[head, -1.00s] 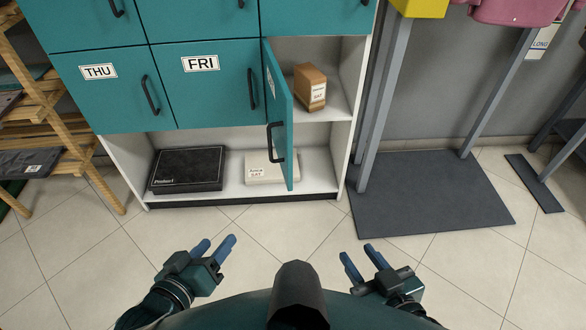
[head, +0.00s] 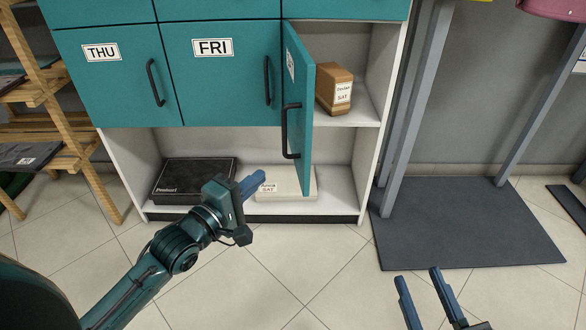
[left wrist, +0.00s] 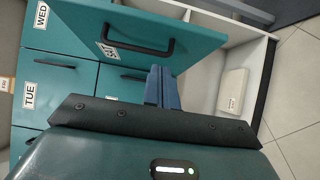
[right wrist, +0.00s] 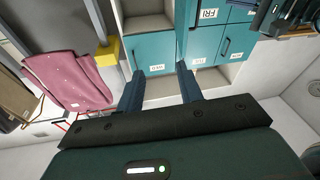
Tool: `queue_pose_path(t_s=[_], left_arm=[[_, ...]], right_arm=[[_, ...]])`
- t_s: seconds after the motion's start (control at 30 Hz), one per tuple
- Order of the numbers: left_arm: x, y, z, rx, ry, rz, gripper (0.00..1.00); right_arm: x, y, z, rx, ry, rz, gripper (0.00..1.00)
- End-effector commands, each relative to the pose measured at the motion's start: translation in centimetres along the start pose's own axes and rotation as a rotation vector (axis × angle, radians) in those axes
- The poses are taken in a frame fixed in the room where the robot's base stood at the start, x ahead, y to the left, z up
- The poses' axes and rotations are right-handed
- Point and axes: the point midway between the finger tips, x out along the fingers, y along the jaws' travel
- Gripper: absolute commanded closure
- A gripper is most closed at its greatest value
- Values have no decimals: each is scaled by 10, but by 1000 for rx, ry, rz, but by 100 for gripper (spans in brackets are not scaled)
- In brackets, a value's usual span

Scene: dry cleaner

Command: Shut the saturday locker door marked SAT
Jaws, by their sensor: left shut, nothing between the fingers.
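The teal SAT locker door (head: 303,100) stands ajar, hinged beside the FRI door and swung out toward me. Its outer face, with a label and a black handle (head: 290,132), is turned left. The left wrist view shows this door (left wrist: 165,18) with its SAT label (left wrist: 107,50). My left gripper (head: 253,186) is shut and empty, left of the door's outer face and below the handle in the head view. I cannot tell whether it touches the door. My right gripper (head: 424,282) is open and empty over the floor at lower right.
A brown box (head: 334,90) sits inside the open compartment. A white box (head: 300,184) and a black box (head: 190,180) lie on the bottom shelf. Grey posts (head: 415,110) stand on a dark mat (head: 470,225) at right. A wooden rack (head: 50,125) is at left.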

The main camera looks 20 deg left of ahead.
Motion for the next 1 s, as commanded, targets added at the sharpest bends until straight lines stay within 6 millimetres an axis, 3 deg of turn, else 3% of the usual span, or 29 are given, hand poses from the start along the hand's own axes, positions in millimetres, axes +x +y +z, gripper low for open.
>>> queue_pose_path(t_s=[0.3,0.4,0.63,1.0], left_arm=[[60,-2,0,2,0,3,100],[71,-2,13,-1,-2,3,100],[85,-1,27,1,-1,0,100],[86,-1,29,2,-1,-1,100]], right_arm=[[2,-3,4,50,27,-7,64],[2,-4,4,65,37,-9,64],[3,-5,5,89,41,-12,64],[3,-5,-2,91,54,-15,64]])
